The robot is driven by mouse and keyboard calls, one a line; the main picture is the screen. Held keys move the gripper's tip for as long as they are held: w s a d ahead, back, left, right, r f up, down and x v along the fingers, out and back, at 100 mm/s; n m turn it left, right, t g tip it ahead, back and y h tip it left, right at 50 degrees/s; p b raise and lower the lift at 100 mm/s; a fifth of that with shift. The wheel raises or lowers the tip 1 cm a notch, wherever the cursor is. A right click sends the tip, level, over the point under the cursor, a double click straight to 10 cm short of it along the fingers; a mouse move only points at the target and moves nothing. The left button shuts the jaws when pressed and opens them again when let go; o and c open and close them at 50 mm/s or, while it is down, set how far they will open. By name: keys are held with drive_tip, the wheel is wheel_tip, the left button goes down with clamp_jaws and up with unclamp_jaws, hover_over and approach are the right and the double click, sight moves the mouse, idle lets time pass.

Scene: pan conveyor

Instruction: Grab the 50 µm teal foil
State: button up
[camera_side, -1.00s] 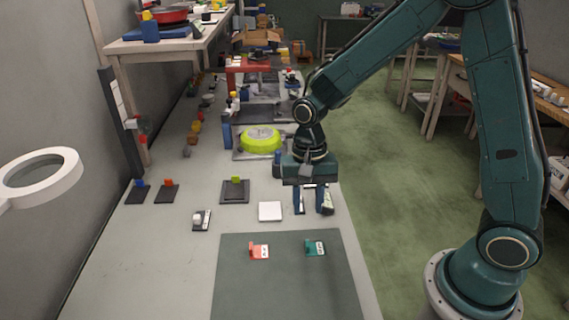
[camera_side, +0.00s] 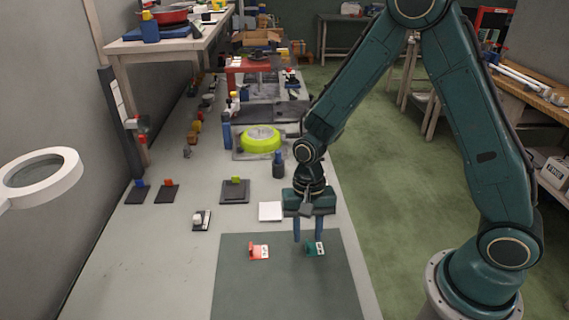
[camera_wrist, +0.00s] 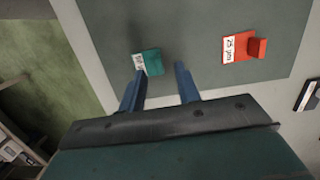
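The teal foil (camera_side: 315,249) lies on the dark grey mat (camera_side: 285,290), near the mat's back right corner. In the wrist view the teal foil (camera_wrist: 152,63) shows a small white label, too small to read surely. My gripper (camera_side: 310,240) points down, just above and behind the teal foil. In the wrist view my gripper (camera_wrist: 160,82) is open and empty, its two blue fingers apart, with the teal foil just beyond the fingertips. It is not touching the foil, as far as I can tell.
A red foil (camera_side: 259,251) labelled 25 µm (camera_wrist: 240,48) lies on the mat to the left. A white square (camera_side: 270,211) lies behind the mat. Small blocks on dark plates stand farther left. The mat's front part is clear.

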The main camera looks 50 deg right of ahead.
sight(314, 248)
drive_tip(key=shift+s+a+f, duration=0.1)
drive_tip(key=shift+f, duration=0.6)
drive_tip(key=shift+s+a+f, duration=0.1)
drive_tip(key=shift+f, duration=0.55)
clamp_jaws()
